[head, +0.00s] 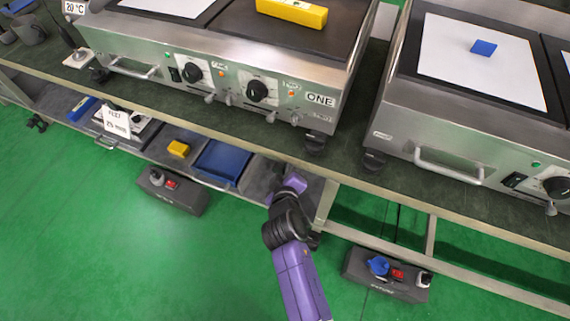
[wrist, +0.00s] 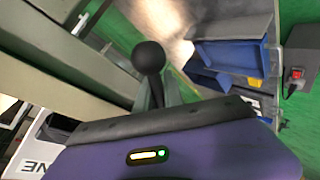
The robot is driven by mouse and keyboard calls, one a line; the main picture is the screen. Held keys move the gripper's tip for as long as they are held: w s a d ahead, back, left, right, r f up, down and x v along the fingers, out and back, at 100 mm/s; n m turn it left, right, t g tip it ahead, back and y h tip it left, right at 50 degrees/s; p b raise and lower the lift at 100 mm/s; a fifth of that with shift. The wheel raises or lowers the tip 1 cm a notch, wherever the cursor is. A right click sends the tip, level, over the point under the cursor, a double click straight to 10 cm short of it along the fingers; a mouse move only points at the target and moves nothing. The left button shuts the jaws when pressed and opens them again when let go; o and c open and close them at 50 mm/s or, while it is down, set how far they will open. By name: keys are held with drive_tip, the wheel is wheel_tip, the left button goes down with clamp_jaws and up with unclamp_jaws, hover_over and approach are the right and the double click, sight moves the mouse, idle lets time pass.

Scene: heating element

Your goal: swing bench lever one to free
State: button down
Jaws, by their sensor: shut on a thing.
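A black ball knob (wrist: 148,57), which appears to be the end of bench lever one, stands between the grey fingers of my gripper (wrist: 154,88) in the wrist view. The fingers are shut on the lever just below or at the ball; the exact contact is hard to see. In the head view my purple hand reaches under the bench's front edge beside a bench leg, and the fingertips and lever are hidden there. The griddle marked ONE (head: 319,99) stands on the bench above; its label also shows in the wrist view (wrist: 36,166).
Dark boxes with red switches lie on the floor at left (head: 170,195) and right (head: 385,278). A bench leg (head: 325,203) stands close by.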

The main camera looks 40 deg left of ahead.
drive_tip(key=shift+d+h, duration=0.1)
drive_tip(key=shift+h, duration=0.2)
idle(0.4)
drive_tip(key=c, duration=1.5)
unclamp_jaws()
drive_tip(key=shift+o, duration=0.2)
drive_tip(key=shift+r, duration=0.1)
drive_tip(key=p+v, duration=0.3)
drive_tip(key=v, duration=0.4)
drive_tip(key=shift+s+d+r, duration=0.15)
drive_tip(key=shift+s+d, duration=0.05)
drive_tip(key=shift+s, duration=0.1)
